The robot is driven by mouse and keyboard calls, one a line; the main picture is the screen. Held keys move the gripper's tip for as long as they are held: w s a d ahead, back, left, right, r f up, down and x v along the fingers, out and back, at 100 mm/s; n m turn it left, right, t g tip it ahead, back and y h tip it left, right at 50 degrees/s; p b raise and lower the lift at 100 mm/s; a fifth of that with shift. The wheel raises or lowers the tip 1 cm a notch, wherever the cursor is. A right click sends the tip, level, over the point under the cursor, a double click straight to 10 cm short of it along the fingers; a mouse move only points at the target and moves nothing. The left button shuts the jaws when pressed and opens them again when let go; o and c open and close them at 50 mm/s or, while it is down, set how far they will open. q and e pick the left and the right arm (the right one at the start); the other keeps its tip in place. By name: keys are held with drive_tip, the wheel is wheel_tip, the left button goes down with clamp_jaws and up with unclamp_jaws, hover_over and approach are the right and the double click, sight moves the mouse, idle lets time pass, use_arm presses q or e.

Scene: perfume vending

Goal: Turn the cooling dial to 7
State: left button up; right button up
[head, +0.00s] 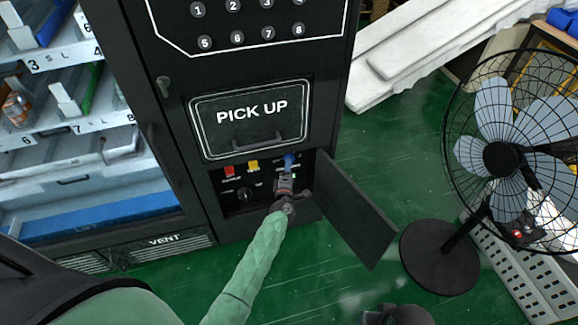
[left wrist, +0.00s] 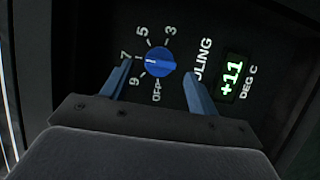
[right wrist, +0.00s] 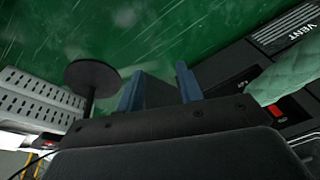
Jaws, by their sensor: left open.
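The cooling dial (left wrist: 160,62) is a round blue knob with a white mark, inside the low open compartment of the vending machine. Its mark points left, at the tick by the 7. The numbers 3, 5, 7, 9 and OFF run around it. The green display (left wrist: 232,76) reads +11 DEG C. My left gripper (left wrist: 157,71) is open, its blue fingers spread either side of the dial, without visible contact. My right gripper (right wrist: 158,86) is open and empty, low over the floor.
The compartment door (head: 352,212) hangs open to the right of my left arm. A red control (head: 229,171) and a yellow control (head: 253,166) are left of my gripper. The PICK UP flap (head: 250,120) is above. A fan (head: 500,158) stands at the right on green floor.

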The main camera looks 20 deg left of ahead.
use_arm(q)
drive_tip(key=v, duration=0.4)
drive_tip(key=shift+s+d, duration=0.1)
drive_tip(key=shift+s, duration=0.25)
use_arm(e)
drive_tip(key=shift+w+a+f, duration=0.15)
drive_tip(key=shift+a+f, duration=0.3)
drive_tip(key=shift+f, duration=0.05)
drive_tip(key=shift+a, duration=0.1)
